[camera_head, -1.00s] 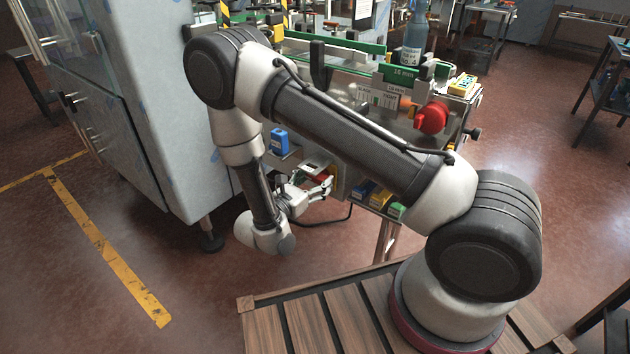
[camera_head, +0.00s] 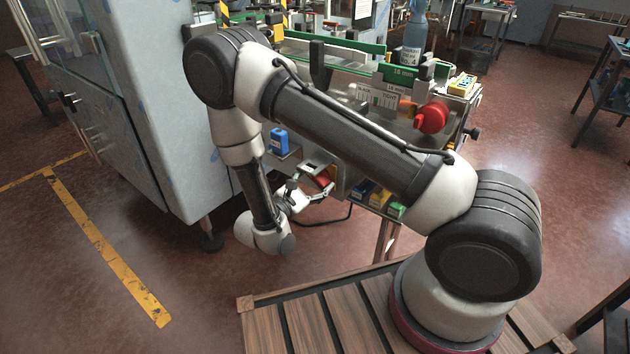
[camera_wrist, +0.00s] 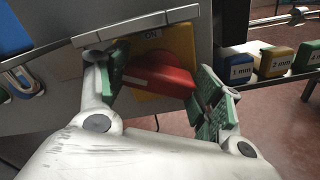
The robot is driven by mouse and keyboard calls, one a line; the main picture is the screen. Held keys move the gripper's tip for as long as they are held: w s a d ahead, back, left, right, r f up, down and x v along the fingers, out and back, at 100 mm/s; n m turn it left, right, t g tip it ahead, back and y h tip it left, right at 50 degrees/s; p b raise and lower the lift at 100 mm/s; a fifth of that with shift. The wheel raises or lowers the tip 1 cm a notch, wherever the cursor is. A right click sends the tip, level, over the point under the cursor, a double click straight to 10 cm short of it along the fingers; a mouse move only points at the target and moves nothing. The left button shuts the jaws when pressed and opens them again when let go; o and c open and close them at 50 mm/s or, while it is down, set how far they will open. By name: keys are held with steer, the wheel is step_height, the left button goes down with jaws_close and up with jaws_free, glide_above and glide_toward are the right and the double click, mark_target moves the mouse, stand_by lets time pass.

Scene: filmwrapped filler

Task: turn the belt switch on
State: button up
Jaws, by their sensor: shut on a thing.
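The belt switch is a red rotary knob (camera_wrist: 158,76) on a yellow plate (camera_wrist: 181,45), on the grey panel of the machine. Part of a label reading "ON" shows at the plate's top edge in the wrist view. My gripper (camera_wrist: 160,88) has its green-padded fingers on either side of the knob and is shut on it. The knob's red handle points toward the right finger in that view. In the head view, my gripper (camera_head: 318,190) is at the front of the machine, and the red knob (camera_head: 322,178) shows partly between its fingers.
Blue, yellow and green blocks marked in mm (camera_wrist: 276,62) sit on a shelf to the right. A grey cabinet (camera_head: 160,100) stands close left of my arm.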

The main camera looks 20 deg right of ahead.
stand_by(0.4)
steer(key=o, duration=1)
steer(key=shift+o, duration=0.2)
